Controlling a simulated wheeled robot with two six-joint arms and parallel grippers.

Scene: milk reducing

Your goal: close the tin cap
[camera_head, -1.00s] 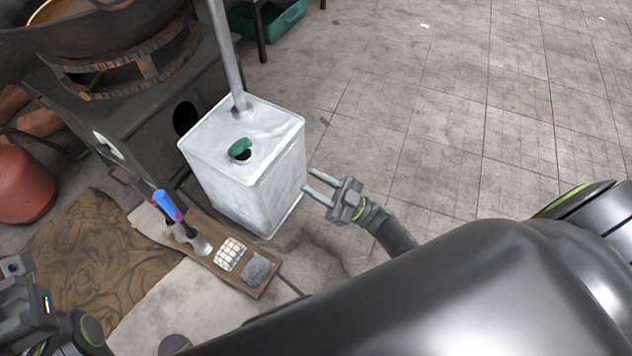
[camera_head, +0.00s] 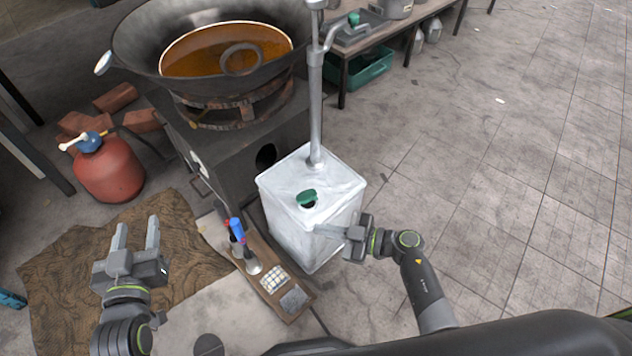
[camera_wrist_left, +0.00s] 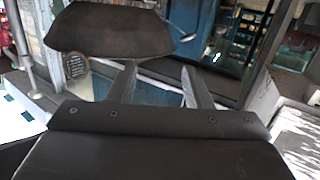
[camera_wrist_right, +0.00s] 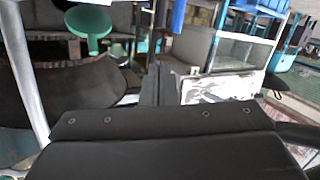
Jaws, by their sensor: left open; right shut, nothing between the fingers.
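The square silver tin (camera_head: 285,225) stands upright on the floor in the head view. Its green cap (camera_head: 307,195) is tilted up beside the dark round opening (camera_head: 309,204) on the tin's top, so the opening shows. The cap appears in the right wrist view as a green disc (camera_wrist_right: 88,18) on a stem. My right gripper (camera_head: 318,230) is shut and empty at the tin's right side, below the level of its top; whether it touches the tin is unclear. My left gripper (camera_head: 138,232) is open and empty, left of the tin, over the brown cloth.
A metal pump pipe (camera_head: 315,110) rises from the tin's back corner. Behind it is a stove with a large wok (camera_head: 140,50) of orange liquid. A narrow wooden board (camera_head: 250,266) with small tools lies before the tin. A red tank (camera_head: 110,170) stands left. Floor at right is clear.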

